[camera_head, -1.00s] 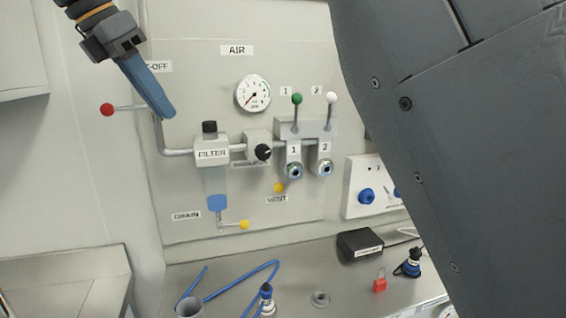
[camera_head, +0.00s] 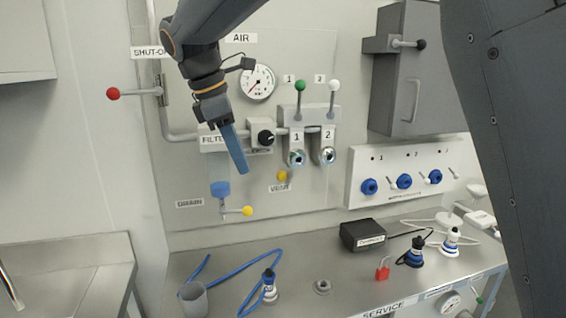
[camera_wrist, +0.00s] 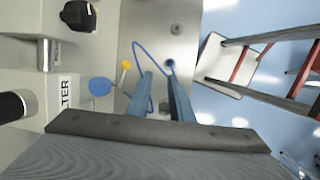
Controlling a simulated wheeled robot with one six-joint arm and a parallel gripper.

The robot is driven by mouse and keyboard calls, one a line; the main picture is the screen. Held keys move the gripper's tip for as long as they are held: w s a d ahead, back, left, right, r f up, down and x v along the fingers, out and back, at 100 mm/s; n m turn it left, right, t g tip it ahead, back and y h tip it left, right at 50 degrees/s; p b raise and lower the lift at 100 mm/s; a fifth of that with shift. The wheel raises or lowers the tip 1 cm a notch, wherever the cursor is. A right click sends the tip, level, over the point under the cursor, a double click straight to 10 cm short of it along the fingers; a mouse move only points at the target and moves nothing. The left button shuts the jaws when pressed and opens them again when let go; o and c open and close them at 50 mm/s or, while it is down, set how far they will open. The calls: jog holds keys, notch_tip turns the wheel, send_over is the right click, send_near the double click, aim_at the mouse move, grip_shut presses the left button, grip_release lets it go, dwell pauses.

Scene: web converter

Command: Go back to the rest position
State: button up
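My gripper (camera_head: 241,168) hangs from the arm at the top of the head view, its blue fingers angled down and right. It is in front of the air panel (camera_head: 320,205), below the gauge (camera_head: 259,82), and hides part of the filter (camera_head: 208,140). In the wrist view, my gripper (camera_wrist: 160,80) shows two blue fingers with a gap between them and nothing held. The fingers point down towards the steel bench (camera_wrist: 165,55). Whether they touch anything is not clear, but no contact shows.
A red-knobbed shut-off lever (camera_head: 113,94) sticks out at left. Green (camera_head: 300,86) and white (camera_head: 334,86) levers stand right of the gripper. A grey box (camera_head: 408,85) is at upper right. The bench holds a cup (camera_head: 193,300), blue hose (camera_head: 228,278), black box (camera_head: 362,234) and red padlock (camera_head: 382,270).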

jog(key=d+f+m+b, duration=0.2)
jog(key=d+f+m, duration=0.2)
jog(key=d+f, duration=0.55)
jog(key=s+d+f+m+y+b, duration=0.1)
jog(key=s+d+f+m, duration=0.3)
jog(key=f, duration=0.4)
jog(key=s+d+f+m+y+b, duration=0.1)
jog(key=s+d+f+m+b, duration=0.1)
jog(key=s+d+f+m, duration=0.3)
jog(key=s+d+f+m+y+b, duration=0.1)
jog(key=s+d+f+m, duration=0.4)
jog(key=d+f, duration=0.5)
jog(key=f+m+b, duration=0.1)
jog(key=m, duration=0.1)
jog(key=shift+s+d+m+g+b, duration=0.2)
jog(key=shift+m+g+b, duration=0.1)
jog(key=shift+g, duration=0.1)
